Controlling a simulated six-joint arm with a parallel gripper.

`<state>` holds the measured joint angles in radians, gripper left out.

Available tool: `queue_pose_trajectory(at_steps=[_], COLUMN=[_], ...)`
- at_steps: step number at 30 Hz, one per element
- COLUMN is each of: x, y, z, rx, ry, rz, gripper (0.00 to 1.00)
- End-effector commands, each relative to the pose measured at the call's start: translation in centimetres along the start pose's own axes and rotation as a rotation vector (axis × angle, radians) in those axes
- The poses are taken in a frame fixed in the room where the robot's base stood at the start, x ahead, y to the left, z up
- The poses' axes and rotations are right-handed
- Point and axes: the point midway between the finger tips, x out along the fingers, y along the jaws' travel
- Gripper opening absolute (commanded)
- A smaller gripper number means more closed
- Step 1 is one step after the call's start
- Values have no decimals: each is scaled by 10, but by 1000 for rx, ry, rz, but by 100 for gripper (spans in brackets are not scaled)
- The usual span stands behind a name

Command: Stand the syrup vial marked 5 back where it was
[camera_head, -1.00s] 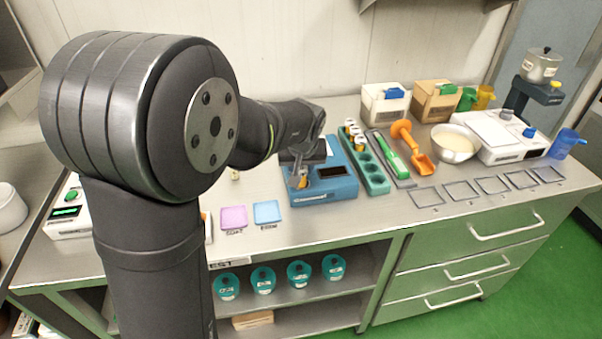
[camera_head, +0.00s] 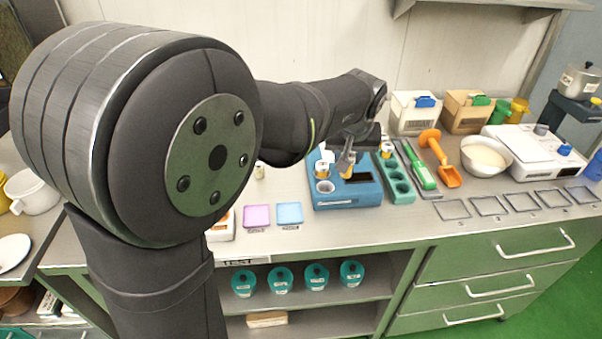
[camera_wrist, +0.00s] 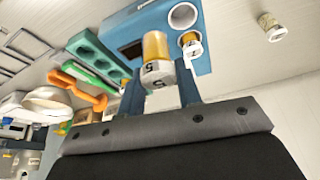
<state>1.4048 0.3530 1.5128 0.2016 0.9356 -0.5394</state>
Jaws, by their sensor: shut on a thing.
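The syrup vial marked 5 (camera_wrist: 156,55), amber with a white end bearing the number, is held between the two fingers of my gripper (camera_wrist: 162,88). In the head view my gripper (camera_head: 347,163) is over the right part of the blue device (camera_head: 362,192), and the vial (camera_head: 348,172) shows below it, in front of the dark display. The device has an empty round well (camera_head: 325,187) at its left front. Another vial (camera_head: 322,170) stands in the well behind.
A vial (camera_head: 259,171) stands alone left of the device. Pink (camera_head: 257,216) and blue (camera_head: 289,213) squares lie near the front edge. Right of the rack are a green-handled tool (camera_head: 421,172), an orange scoop (camera_head: 436,150) and a bowl (camera_head: 485,157).

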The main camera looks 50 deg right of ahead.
Motion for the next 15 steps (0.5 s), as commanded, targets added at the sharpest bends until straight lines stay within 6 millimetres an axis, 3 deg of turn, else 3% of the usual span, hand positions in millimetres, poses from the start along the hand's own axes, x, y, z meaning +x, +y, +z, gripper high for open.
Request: queue_pose_trajectory(at_steps=[6, 15], x=[27, 54], y=[-44, -81], z=[-39, -59], rx=[30, 44], ry=[4, 7], rz=[14, 20], gripper=[9, 9])
